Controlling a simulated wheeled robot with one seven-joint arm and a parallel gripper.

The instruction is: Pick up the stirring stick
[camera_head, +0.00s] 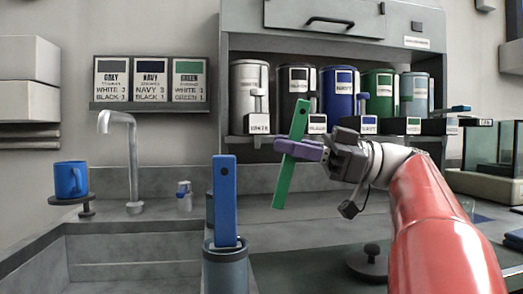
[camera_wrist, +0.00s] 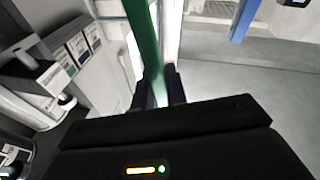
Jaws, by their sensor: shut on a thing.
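A long flat green stick (camera_head: 291,155) with a small hole near its top is held tilted in the air in front of the paint shelf. My gripper (camera_head: 303,150) is shut on it near its middle. In the wrist view the green stick (camera_wrist: 143,40) runs up from between the dark fingers (camera_wrist: 158,88). A similar blue stick (camera_head: 225,198) stands upright in a grey-blue cylindrical holder (camera_head: 226,268) at the lower middle. The blue stick also shows at the top right of the wrist view (camera_wrist: 244,18). Which stick the task means cannot be told from its wording.
Several paint cans (camera_head: 338,92) stand on the shelf behind my gripper, with labelled dispensers below. A tap (camera_head: 133,165) and sink are at left, with a blue mug (camera_head: 71,179) on a stand. A dark round lid (camera_head: 370,262) lies on the counter.

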